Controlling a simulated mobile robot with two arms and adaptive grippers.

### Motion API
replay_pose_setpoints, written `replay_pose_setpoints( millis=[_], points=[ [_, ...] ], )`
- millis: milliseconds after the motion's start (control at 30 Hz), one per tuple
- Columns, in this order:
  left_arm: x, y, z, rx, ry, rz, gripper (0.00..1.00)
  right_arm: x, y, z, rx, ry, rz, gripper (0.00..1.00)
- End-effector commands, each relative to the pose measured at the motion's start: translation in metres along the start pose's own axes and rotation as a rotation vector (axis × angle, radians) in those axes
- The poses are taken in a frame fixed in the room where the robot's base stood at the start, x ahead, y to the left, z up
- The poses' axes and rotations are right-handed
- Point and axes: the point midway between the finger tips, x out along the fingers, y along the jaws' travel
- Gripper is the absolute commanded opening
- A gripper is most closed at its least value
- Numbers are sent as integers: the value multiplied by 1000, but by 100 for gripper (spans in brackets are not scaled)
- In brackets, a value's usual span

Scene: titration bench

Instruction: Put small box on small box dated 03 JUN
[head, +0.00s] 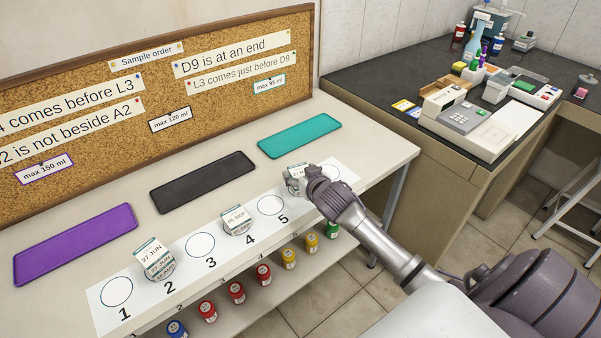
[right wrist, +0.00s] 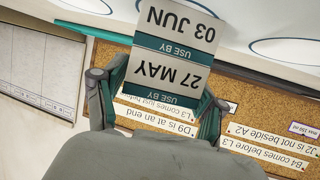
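In the right wrist view, which is upside down, a small white and teal box dated 27 MAY (right wrist: 166,72) sits on the small box dated 03 JUN (right wrist: 180,24), their edges roughly in line. My right gripper (right wrist: 162,92) has one finger on each side of the 27 MAY box, both appearing to touch it. In the head view, my right gripper (head: 303,182) is over the strip just past circle 5, where part of the 27 MAY box's label (head: 297,171) shows; the box below is hidden. My left gripper is not in view.
The numbered white strip (head: 140,300) also holds a stack topped by a 27 JUN box (head: 151,250) at 2 and a box dated 05 SEP (head: 236,219) at 4. Purple (head: 75,243), black (head: 203,181) and teal (head: 299,136) trays lie empty behind. The corkboard (head: 230,100) stands at the back.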

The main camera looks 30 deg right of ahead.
Motion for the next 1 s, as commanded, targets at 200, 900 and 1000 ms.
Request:
replay_pose_setpoints(
  millis=[200,900,1000],
  points=[
    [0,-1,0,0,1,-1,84,0,0,0,0,0,0,85],
    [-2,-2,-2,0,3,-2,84,-93,0,-2,-1,-1,-1,85],
    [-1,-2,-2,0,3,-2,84,-107,0,-2,0,-1,0,85]
  ],
)
